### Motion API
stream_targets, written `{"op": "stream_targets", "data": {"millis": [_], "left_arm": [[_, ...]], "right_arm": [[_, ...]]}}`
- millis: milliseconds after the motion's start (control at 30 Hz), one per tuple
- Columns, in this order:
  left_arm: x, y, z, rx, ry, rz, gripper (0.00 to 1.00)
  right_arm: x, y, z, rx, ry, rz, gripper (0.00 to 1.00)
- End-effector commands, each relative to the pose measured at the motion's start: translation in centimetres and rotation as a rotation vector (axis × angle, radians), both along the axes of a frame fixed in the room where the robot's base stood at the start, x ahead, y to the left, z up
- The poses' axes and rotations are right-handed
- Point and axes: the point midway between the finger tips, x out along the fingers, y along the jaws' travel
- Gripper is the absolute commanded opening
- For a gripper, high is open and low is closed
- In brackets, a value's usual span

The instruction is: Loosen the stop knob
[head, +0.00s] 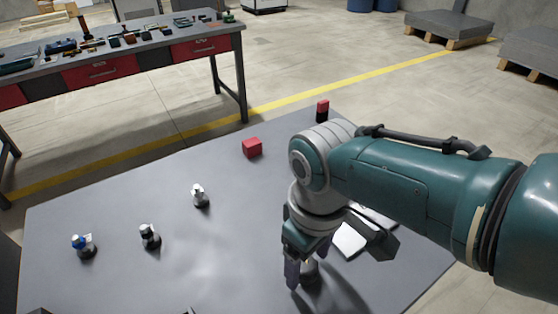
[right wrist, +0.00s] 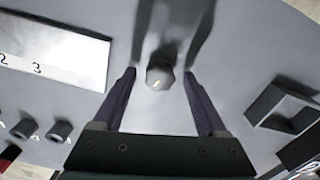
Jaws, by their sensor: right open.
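A grey faceted knob (right wrist: 160,75) with a small light mark on top shows in the right wrist view; it appears to be the stop knob. My right gripper (right wrist: 159,82) is open, with one finger on each side of the knob in the picture and a gap on both sides. In the head view my right gripper (head: 306,268) points down at the table, and part of the grey knob (head: 309,273) shows beside its finger. How far down the fingers reach around the knob I cannot tell. My left gripper is not in view.
On the grey table (head: 110,190) stand a blue-topped knob (head: 83,246), two white-topped knobs (head: 149,237) (head: 200,196), a red cube (head: 252,148) and a red-and-black block (head: 322,110). A white numbered plate (right wrist: 50,50) and a dark open box (right wrist: 284,108) flank the gripper.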

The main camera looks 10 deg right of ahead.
Motion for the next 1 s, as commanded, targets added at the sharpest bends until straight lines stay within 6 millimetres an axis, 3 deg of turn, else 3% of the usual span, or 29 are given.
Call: {"op": "stream_targets", "data": {"millis": [233, 600, 800, 1000], "left_arm": [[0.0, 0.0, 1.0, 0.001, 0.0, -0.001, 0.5], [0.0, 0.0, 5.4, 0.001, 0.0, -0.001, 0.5], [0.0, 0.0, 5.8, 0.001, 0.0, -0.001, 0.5], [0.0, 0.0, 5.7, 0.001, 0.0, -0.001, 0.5]], "right_arm": [[0.0, 0.0, 1.3, 0.001, -0.001, 0.0, 0.75], [0.1, 0.0, 8.4, 0.002, -0.003, -0.001, 0.75], [0.0, 0.0, 9.9, 0.0, 0.0, -0.001, 0.75], [0.0, 0.0, 9.9, 0.0, 0.0, -0.001, 0.75]]}}
